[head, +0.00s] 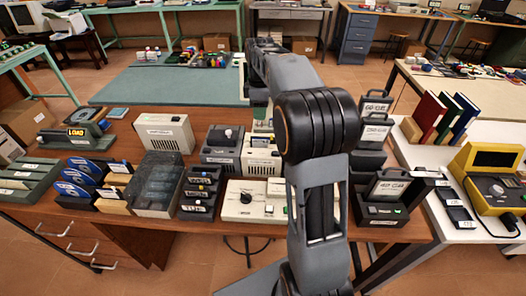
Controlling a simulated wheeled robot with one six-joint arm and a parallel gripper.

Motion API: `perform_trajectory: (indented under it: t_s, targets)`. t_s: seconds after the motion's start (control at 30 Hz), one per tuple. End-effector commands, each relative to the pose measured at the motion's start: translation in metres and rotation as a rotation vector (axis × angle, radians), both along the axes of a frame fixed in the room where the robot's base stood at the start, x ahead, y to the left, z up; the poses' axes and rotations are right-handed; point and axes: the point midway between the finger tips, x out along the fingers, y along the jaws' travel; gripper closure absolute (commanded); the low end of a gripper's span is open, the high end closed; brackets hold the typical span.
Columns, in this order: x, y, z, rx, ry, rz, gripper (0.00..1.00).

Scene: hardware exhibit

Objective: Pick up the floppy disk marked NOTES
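I cannot make out a floppy disk marked NOTES; most labels are too small to read. Blue discs or disk-like items (75,188) stand in a row at the left of the wooden table, and I cannot tell whether they are floppy disks. A column of small black units (197,190) with pale labels stands near the middle. My arm rises from the bottom and bends away from me over the table. Its far end is hidden or too small to tell, so I cannot make out my gripper.
A beige control box (242,212) and a grey-lidded case (157,180) stand on the wooden table. Black handled holders (388,190) stand right of my arm. A yellow device (492,160) is on the white table at right. A teal mat (150,85) lies largely clear behind.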

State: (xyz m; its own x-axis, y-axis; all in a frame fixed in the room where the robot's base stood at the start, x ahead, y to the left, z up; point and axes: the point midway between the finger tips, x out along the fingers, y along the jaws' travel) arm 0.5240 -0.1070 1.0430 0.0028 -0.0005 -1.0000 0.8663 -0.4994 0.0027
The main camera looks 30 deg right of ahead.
Motion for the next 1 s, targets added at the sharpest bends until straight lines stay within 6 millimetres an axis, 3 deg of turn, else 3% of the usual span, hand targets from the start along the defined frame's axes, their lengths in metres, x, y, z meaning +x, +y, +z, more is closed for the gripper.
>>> perform_trajectory:
  t_s: [0.3,0.67,1.0]
  targets:
    - [0.001,-0.001,-0.057,0.001,0.006,0.01,0.66]
    - [0.001,-0.001,-0.084,0.001,0.005,0.009,0.66]
    - [0.0,0.001,-0.125,0.001,0.004,0.009,0.66]
